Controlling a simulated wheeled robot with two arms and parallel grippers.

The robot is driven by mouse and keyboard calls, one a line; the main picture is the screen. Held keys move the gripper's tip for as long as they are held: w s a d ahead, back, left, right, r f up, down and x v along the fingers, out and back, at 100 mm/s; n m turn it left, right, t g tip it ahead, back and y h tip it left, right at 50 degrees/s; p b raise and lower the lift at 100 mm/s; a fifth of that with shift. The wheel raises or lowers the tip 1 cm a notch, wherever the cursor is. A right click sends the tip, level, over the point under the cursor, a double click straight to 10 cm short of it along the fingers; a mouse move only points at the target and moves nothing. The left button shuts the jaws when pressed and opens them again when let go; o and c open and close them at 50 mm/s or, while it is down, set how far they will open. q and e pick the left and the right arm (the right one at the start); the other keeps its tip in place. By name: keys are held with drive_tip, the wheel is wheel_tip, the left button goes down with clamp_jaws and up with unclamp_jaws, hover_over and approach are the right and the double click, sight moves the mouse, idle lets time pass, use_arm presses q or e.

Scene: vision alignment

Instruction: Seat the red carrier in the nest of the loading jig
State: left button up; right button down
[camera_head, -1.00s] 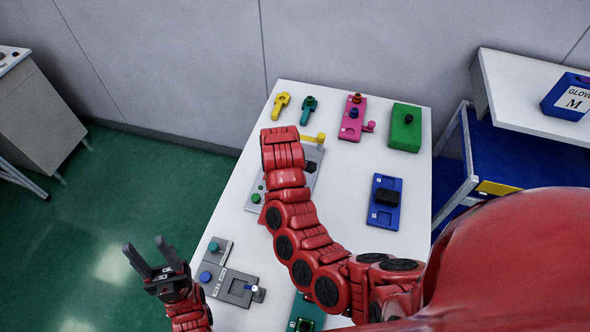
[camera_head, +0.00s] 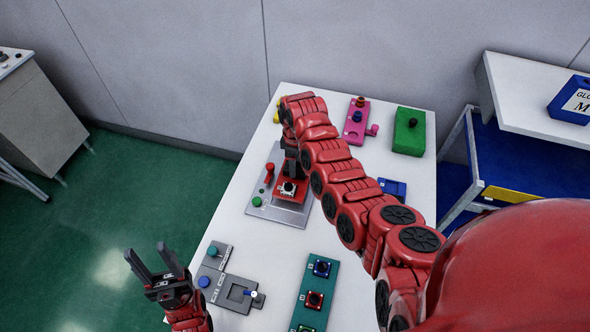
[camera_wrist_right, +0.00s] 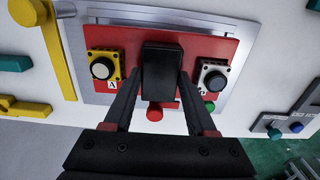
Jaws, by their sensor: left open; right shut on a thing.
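The red carrier (camera_head: 303,190) is a flat plate with a black upright grip block (camera_wrist_right: 162,68), a yellow-framed button marked A (camera_wrist_right: 103,67) and a white-framed one (camera_wrist_right: 213,77). My right gripper (camera_wrist_right: 162,85) is shut on the grip block; it also shows in the head view (camera_head: 290,162). The carrier is over the silver-grey loading jig (camera_head: 290,215), whose frame shows around it in the wrist view. The nest is hidden, and I cannot tell whether the carrier rests in it. My left gripper (camera_head: 154,268) is open and empty, left of the table.
A grey fixture (camera_head: 238,290), a teal board (camera_head: 318,275), a pink fixture (camera_head: 353,130) and a green block (camera_head: 408,132) stand on the white table. My right arm partly covers a blue fixture (camera_head: 393,187).

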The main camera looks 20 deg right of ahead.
wheel_tip(320, 180, down, 2)
drive_tip(key=shift+f+p, duration=0.2)
drive_tip(key=shift+p, duration=0.25)
drive_tip(key=shift+f, duration=0.5)
drive_tip(key=shift+f, duration=0.2)
drive_tip(key=shift+c, duration=1)
unclamp_jaws()
drive_tip(key=shift+r, duration=0.1)
